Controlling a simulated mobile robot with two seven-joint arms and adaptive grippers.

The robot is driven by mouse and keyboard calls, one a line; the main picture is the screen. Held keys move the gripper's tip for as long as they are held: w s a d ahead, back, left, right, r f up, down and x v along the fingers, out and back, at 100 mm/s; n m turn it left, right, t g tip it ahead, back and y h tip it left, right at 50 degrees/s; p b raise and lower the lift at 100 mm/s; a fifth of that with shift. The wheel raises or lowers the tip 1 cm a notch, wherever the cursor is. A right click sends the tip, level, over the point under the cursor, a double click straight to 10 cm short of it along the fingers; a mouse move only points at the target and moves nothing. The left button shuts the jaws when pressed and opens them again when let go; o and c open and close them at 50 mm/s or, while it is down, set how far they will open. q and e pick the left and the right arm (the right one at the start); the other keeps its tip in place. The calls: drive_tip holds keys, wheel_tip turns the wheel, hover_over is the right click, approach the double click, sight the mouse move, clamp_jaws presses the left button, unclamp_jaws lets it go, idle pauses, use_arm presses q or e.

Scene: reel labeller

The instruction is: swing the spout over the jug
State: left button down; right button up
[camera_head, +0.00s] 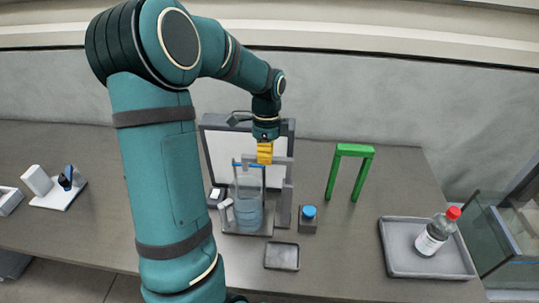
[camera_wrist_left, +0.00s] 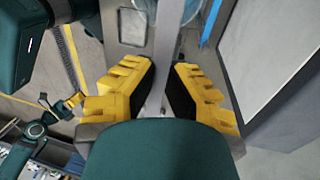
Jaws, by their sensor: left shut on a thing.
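The jug (camera_head: 248,208) is clear and bluish and stands upright on a grey stand in front of a pale panel. My left gripper (camera_head: 265,152), with yellow fingers, is above and slightly right of the jug, at a grey bar (camera_head: 282,161) that looks like the spout arm. In the left wrist view my left gripper (camera_wrist_left: 161,88) is shut on this narrow grey bar (camera_wrist_left: 165,50), which runs between its dark pads. The spout's outlet cannot be made out. My right gripper (camera_wrist_left: 61,104) seems to show small in the left wrist view, too small to read its jaws.
A green arch (camera_head: 353,152) stands right of the stand. A small blue-topped block (camera_head: 308,222) and a shallow grey dish (camera_head: 282,256) are near the jug. A white tray (camera_head: 57,200) is at left.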

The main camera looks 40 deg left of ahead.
use_arm(q)
drive_tip(key=shift+s+f, duration=0.1)
drive_tip(key=shift+f, duration=0.05)
drive_tip(key=c, duration=1)
unclamp_jaws()
drive_tip(key=shift+o, duration=0.2)
drive_tip(key=shift+r, duration=0.2)
wheel_tip(320, 180, up, 12)
drive_tip(key=w+a, duration=0.1)
drive_tip(key=w, duration=0.1)
drive_tip(key=shift+a+f, duration=0.2)
drive_tip(key=shift+f, duration=0.05)
